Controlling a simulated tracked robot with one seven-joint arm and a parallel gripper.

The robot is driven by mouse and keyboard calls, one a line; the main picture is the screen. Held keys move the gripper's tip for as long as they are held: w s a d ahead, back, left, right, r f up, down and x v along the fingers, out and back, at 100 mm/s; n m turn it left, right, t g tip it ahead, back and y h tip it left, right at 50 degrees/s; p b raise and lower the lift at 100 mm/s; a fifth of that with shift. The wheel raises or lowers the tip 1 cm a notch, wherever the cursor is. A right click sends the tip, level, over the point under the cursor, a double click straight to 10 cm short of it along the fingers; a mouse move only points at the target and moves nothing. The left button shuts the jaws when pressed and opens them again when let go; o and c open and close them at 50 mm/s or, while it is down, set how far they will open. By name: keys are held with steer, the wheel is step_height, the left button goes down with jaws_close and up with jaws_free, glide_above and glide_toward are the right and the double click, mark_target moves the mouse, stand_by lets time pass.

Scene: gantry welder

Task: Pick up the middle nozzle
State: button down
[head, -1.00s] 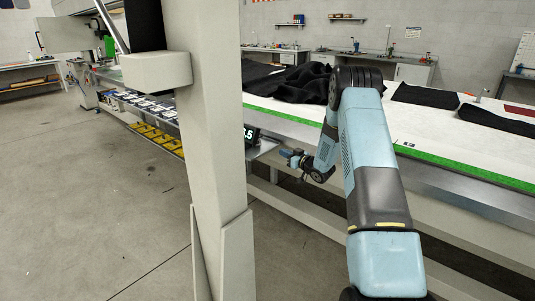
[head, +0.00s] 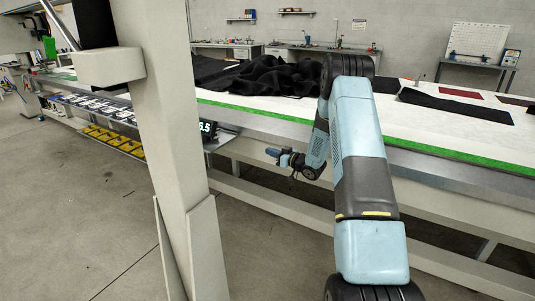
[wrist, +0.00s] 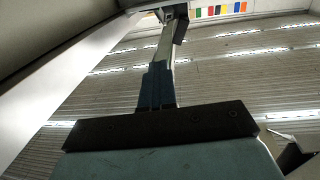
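I cannot make out any nozzle in either view. My gripper (head: 274,154) is at the end of my blue arm in the head view, beside the long table's lower side and right of the lit display. It is small there, and I cannot see the gap between its fingers. The wrist view looks up past my wrist to the ceiling. No nozzle shows there, and nothing is visibly held.
A grey gantry column (head: 168,130) stands close on the left. The long table (head: 450,140) carries dark cloth (head: 270,78). Under its left part are trays and yellow bins (head: 110,138). A lit display (head: 208,127) hangs by the column. The floor at left (head: 60,210) is clear.

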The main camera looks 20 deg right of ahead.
steer(key=shift+a, duration=0.3)
steer(key=c, duration=1.6)
jaws_free()
steer(key=shift+a, duration=0.1)
steer(key=o, duration=1.2)
steer(key=v, duration=1.3)
steer(key=shift+s+d, duration=0.2)
steer(key=shift+d, duration=0.1)
